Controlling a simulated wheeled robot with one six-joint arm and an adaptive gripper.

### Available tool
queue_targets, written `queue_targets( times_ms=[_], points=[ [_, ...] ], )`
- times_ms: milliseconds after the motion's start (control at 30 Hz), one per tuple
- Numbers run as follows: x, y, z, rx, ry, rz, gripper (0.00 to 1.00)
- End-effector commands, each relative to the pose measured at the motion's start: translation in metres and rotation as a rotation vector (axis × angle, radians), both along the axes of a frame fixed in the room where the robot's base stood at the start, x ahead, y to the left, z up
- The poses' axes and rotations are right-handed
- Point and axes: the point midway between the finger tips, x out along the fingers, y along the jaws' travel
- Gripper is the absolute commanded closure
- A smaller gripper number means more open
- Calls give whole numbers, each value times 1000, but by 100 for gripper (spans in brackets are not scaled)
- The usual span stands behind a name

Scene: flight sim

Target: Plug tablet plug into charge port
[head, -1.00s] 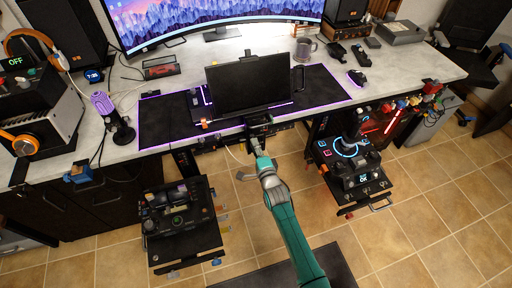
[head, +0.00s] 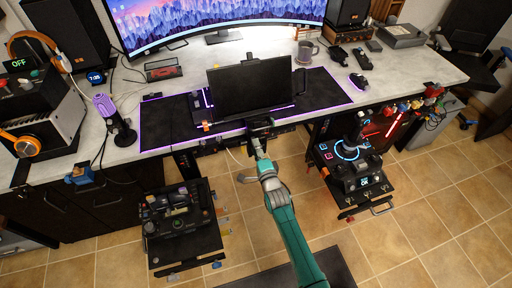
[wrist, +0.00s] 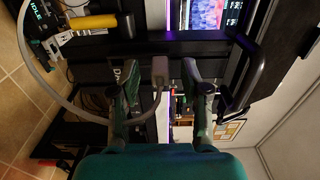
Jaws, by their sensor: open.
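My gripper (head: 259,147) reaches to the desk's front edge, just below the dark tablet (head: 250,90) in the head view. In the wrist view my gripper (wrist: 160,78) is open, with one finger on each side of a small grey plug (wrist: 160,68). Gaps show between the plug and both fingers. A grey cable (wrist: 75,108) runs from the plug and loops to the left. The tablet's dark edge and handle (wrist: 252,75) show at the right of the wrist view. I cannot make out the charge port.
The desk (head: 415,75) carries a large curved monitor (head: 225,20), a microphone (head: 115,120) and a mouse (head: 358,81). Control panels stand left (head: 182,222) and right (head: 352,170) of my arm. A yellow-handled tool (wrist: 92,21) shows at the wrist view's upper left. Tiled floor is open at right.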

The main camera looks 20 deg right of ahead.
Motion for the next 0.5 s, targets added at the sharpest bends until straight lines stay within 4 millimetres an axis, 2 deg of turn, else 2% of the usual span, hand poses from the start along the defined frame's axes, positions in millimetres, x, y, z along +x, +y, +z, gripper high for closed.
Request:
queue_targets(
  times_ms=[500],
  points=[
    [-88, 0, -1, 0, 2, 0, 54]
  ],
)
